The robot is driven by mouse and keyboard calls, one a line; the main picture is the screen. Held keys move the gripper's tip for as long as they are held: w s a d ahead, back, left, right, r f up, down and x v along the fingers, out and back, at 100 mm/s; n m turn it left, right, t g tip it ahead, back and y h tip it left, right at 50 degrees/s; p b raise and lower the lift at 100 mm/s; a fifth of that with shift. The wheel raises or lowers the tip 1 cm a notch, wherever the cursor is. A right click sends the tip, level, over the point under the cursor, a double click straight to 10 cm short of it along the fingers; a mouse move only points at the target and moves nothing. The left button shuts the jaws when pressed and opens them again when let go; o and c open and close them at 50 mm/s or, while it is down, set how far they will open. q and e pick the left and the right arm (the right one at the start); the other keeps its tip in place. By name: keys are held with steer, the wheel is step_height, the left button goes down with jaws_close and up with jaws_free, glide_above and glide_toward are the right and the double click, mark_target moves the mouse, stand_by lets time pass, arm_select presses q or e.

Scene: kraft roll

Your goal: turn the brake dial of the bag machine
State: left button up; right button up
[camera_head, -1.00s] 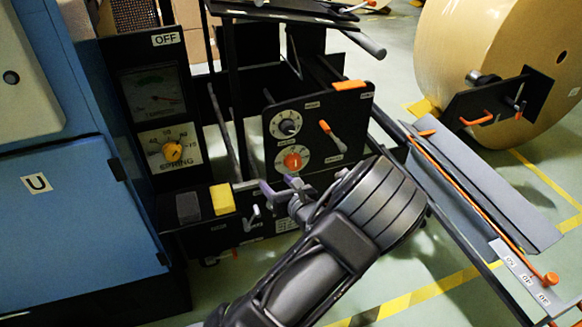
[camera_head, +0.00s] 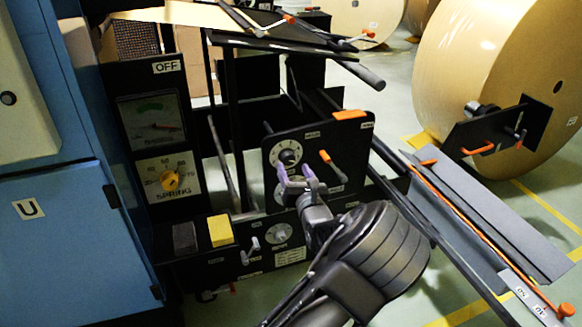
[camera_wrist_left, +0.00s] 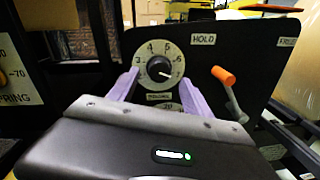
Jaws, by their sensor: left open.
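A black panel (camera_head: 325,140) on the bag machine carries an upper dial (camera_head: 287,154) with a white numbered face and dark knob. In the left wrist view this dial (camera_wrist_left: 159,72) sits between my finger tips, its white mark pointing right and slightly down. I cannot read which dial is marked brake. My left gripper (camera_head: 295,173) is open and empty, with its purple-grey fingers just below the upper dial in the head view. A second dial (camera_wrist_left: 166,107) below is mostly hidden by my gripper. I cannot tell whether the fingers touch the knob. The right gripper is out of view.
An orange-tipped lever (camera_head: 331,165) stands right of the dials; it is close to my right-hand finger in the wrist view. A yellow-knobbed spring dial (camera_head: 170,180) is at left. A yellow block (camera_head: 220,230) and a small crank (camera_head: 250,250) sit below. A kraft roll (camera_head: 490,70) stands at right.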

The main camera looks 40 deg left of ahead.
mark_target(289, 161)
arm_select(q)
steer(key=shift+x, duration=1.7)
steer(key=shift+c, duration=0.4)
jaws_close()
